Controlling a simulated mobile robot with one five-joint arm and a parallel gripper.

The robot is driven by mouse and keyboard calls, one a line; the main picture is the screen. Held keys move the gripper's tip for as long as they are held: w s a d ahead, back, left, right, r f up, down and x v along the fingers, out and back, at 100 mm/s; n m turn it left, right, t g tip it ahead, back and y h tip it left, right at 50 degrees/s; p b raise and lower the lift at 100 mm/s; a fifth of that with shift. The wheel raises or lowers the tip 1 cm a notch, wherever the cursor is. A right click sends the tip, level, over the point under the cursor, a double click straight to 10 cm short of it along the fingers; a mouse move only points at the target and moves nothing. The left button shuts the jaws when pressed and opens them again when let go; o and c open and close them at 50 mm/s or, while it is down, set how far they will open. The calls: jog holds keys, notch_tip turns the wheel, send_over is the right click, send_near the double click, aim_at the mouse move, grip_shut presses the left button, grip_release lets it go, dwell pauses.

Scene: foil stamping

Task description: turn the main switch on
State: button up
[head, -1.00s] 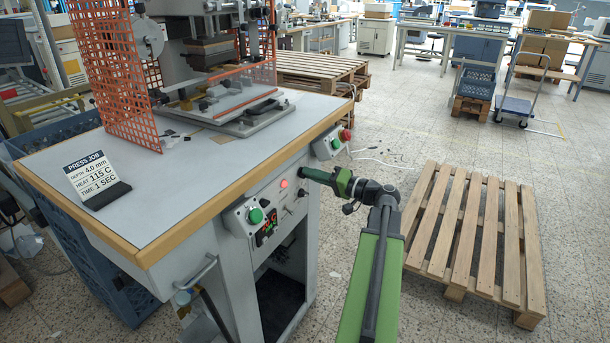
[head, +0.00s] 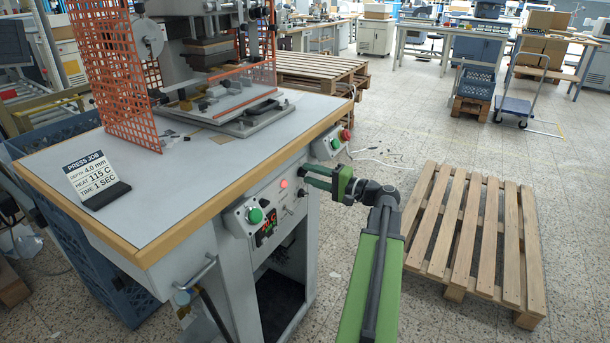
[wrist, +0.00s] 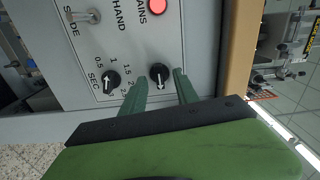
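The mains switch is a black rotary knob (wrist: 160,73) with a pale pointer mark. In the wrist view it lies in line with the red mains lamp (wrist: 158,5), which also shows on the press front in the head view (head: 284,183). My gripper (wrist: 160,80) is open, one finger on each side of the knob, with a gap visible to the left finger; contact on the right cannot be told. In the head view my gripper (head: 306,176) reaches the panel just right of the lamp and hides the knob.
A second knob, the seconds dial (wrist: 110,78), sits left of the fingers in the wrist view, near a small toggle (wrist: 93,15). A green button box (head: 251,217) and another box (head: 330,144) flank the panel. A wooden pallet (head: 470,235) lies right of my arm.

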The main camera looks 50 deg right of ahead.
jog(key=shift+s, duration=0.1)
dwell(0.3)
jog(key=v, duration=1)
dwell(0.7)
